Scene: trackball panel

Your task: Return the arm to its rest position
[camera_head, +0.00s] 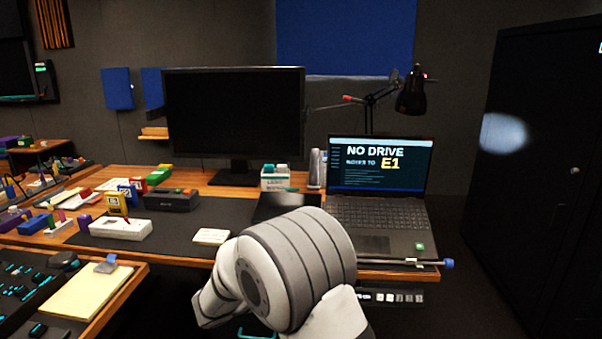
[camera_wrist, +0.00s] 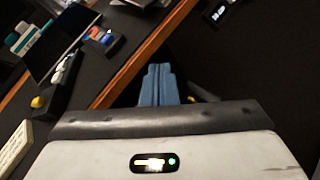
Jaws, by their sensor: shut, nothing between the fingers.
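My arm shows in the head view as a large white and grey jointed link in front of the desk (camera_head: 185,215). It covers part of the desk's front edge. My gripper (camera_wrist: 160,75) shows in the wrist view as two blue-grey fingers pressed together, with nothing between them. The fingers point past the wooden desk edge over a dark area. They appear apart from everything on the desk. The gripper's fingertips cannot be made out in the head view.
An open laptop (camera_head: 378,215) stands on the desk behind my arm, with a black monitor (camera_head: 235,112) further back. Small coloured blocks and boxes crowd the desk's left side. A notepad (camera_head: 88,290) lies at lower left. A tall black cabinet (camera_head: 540,190) stands at right.

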